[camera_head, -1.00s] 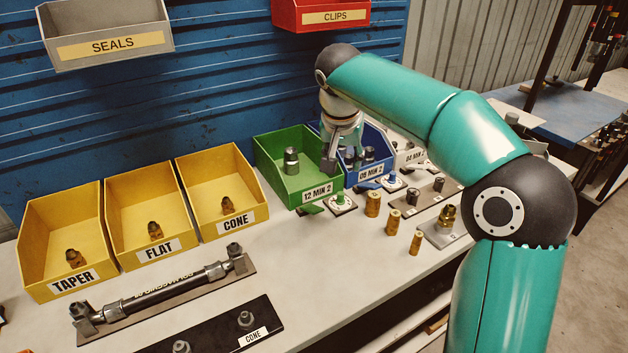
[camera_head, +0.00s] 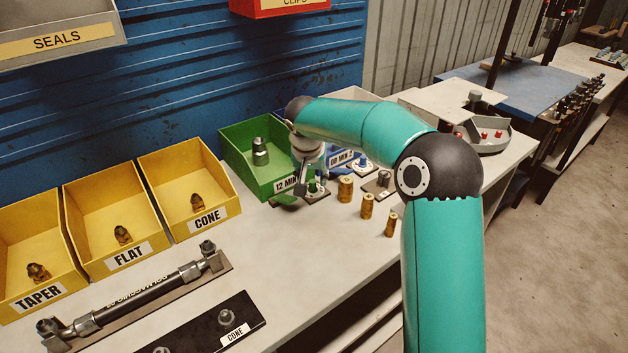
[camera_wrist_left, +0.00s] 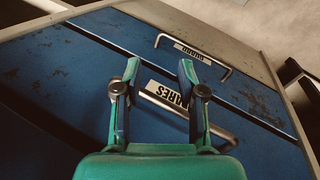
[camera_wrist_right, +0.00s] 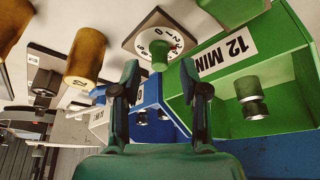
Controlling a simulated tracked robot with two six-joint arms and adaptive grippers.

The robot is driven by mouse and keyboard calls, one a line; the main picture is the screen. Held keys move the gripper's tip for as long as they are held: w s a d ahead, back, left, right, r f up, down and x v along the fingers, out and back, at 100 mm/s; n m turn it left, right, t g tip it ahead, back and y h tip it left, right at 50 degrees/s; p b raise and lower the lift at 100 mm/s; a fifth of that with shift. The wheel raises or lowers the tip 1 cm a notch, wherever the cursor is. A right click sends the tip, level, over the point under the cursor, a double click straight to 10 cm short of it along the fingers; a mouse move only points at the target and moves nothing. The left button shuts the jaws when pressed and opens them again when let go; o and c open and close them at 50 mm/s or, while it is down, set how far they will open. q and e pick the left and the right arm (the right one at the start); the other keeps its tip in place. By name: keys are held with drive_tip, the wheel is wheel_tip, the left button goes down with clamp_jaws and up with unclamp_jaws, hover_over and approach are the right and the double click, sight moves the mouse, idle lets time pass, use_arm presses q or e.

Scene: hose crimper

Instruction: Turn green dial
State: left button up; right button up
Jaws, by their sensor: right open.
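The green dial (camera_wrist_right: 160,54) shows in the right wrist view as a green knob on a white numbered face with a dark-edged square plate. In the head view the dial (camera_head: 317,188) is small and partly covered by my right gripper (camera_head: 304,188). In the right wrist view my right gripper (camera_wrist_right: 160,76) is open and empty, with a fingertip to each side of the knob's near end. I cannot tell whether they touch it. My left gripper (camera_wrist_left: 159,72) is open in the left wrist view, in front of blue drawers with metal handles (camera_wrist_left: 205,120). The head view does not show it.
The green bin (camera_head: 232,160) stands right behind the dial; its label and a metal fitting show in the right wrist view. Brass sleeves (camera_head: 345,190) stand to the dial's right. Yellow bins (camera_head: 110,205) and a hose assembly (camera_head: 150,295) are to the left.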

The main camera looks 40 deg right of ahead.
sight(313, 185)
drive_tip(key=shift+x, duration=1.35)
drive_tip(key=shift+c, duration=0.3)
clamp_jaws()
drive_tip(key=shift+d+r, duration=0.1)
drive_tip(key=shift+d, duration=0.05)
